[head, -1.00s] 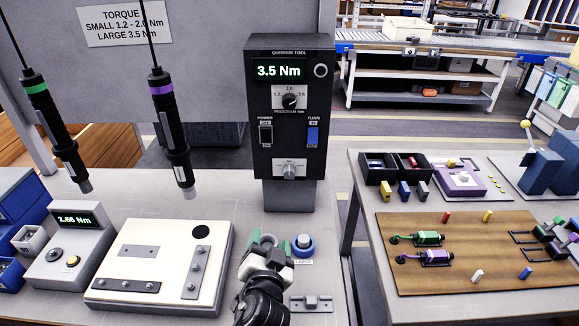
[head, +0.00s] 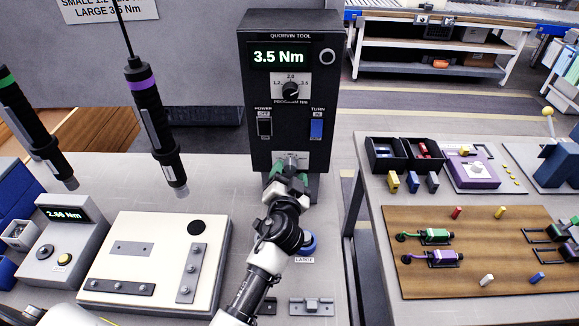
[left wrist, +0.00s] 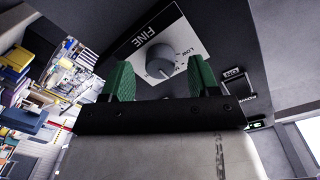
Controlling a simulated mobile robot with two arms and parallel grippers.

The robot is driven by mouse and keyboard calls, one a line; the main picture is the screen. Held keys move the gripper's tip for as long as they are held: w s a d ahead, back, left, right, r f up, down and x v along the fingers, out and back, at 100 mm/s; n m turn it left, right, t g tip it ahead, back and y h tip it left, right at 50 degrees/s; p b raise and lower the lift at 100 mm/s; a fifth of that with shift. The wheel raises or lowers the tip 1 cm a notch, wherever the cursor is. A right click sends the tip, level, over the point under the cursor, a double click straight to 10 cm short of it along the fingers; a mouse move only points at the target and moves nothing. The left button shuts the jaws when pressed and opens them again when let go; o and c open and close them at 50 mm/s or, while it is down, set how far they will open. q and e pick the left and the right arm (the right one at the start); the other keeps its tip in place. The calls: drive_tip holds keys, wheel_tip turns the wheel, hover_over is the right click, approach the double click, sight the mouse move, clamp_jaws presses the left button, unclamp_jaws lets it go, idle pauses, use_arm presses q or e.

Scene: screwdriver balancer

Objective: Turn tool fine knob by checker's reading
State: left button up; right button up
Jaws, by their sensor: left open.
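The black tool controller (head: 288,100) stands upright at the back of the bench and its display reads 3.5 Nm. The grey fine knob (left wrist: 160,61) sits on a white plate marked FINE and LOW in the left wrist view. My left gripper (head: 289,172) is at the controller's lower front, partly covering the knob. Its green fingers (left wrist: 161,82) are open, one on each side of the knob in the picture; whether they touch it I cannot tell. My right gripper is not in view.
Two screwdrivers, one green-ringed (head: 35,128) and one purple-ringed (head: 156,125), hang at the left. A white fixture plate (head: 150,262) lies below them. A blue ring holder (head: 308,243) marked LARGE is beside my left arm. A second table (head: 374,225) stands right.

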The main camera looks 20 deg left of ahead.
use_arm(q)
drive_tip(key=shift+x, duration=0.8)
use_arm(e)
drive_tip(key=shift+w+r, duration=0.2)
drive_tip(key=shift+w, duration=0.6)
use_arm(q)
drive_tip(key=shift+c, duration=0.4)
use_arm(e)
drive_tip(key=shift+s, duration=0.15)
use_arm(q)
drive_tip(key=c, duration=0.9)
drive_tip(key=shift+o, duration=0.2)
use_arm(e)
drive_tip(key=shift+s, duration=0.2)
